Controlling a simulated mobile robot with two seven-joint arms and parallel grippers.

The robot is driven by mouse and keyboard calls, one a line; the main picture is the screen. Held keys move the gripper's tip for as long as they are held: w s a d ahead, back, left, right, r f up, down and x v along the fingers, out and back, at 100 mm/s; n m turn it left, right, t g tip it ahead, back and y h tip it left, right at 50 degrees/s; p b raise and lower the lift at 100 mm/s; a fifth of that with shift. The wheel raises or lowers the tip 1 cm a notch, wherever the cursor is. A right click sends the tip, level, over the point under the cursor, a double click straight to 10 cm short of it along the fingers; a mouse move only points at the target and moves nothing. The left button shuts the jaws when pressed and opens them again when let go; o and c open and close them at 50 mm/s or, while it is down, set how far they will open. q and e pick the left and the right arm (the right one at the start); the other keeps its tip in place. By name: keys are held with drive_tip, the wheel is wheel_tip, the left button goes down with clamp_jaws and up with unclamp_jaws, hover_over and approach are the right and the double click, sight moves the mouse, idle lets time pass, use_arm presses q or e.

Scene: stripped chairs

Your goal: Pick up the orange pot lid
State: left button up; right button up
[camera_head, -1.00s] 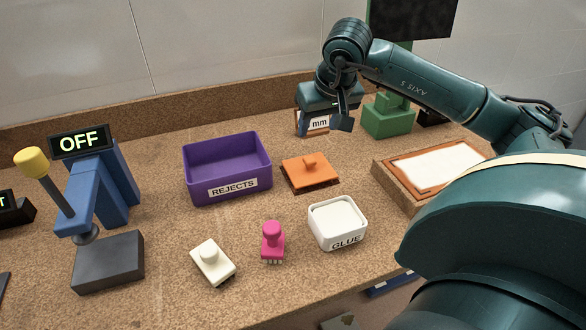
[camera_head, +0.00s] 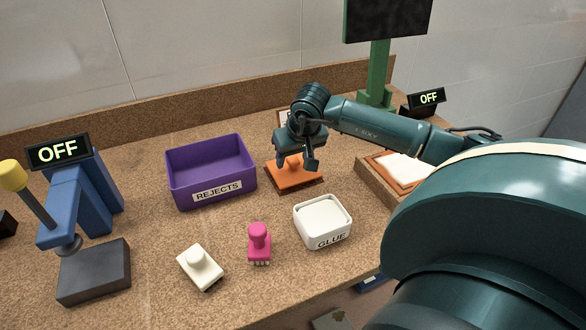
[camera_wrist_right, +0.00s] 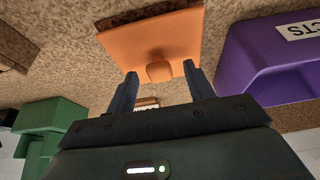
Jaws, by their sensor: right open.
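The orange pot lid (camera_head: 297,184) is a square plate with a small knob on top. It lies on the speckled brown bench, right of the purple bin. My right gripper (camera_head: 296,164) is above it, pointing down, with the fingers apart and partly covering the lid's back part. In the right wrist view the lid (camera_wrist_right: 140,42) lies beyond the open fingertips (camera_wrist_right: 160,76). Its knob (camera_wrist_right: 159,72) appears between the tips, and I cannot tell whether they touch it. My left gripper is not in view.
The purple REJECTS bin (camera_head: 175,194) stands close left of the lid. A white GLUE tub (camera_head: 325,230), a pink stamp (camera_head: 259,243) and a cream stamp (camera_head: 200,267) are in front. A wooden tray (camera_head: 376,182) is to the right. A blue lever stand (camera_head: 80,205) is far left.

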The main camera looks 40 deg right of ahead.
sight(294, 160)
drive_tip(key=c, duration=1.1)
wheel_tip(294, 160, up, 10)
drive_tip(key=shift+r, duration=0.1)
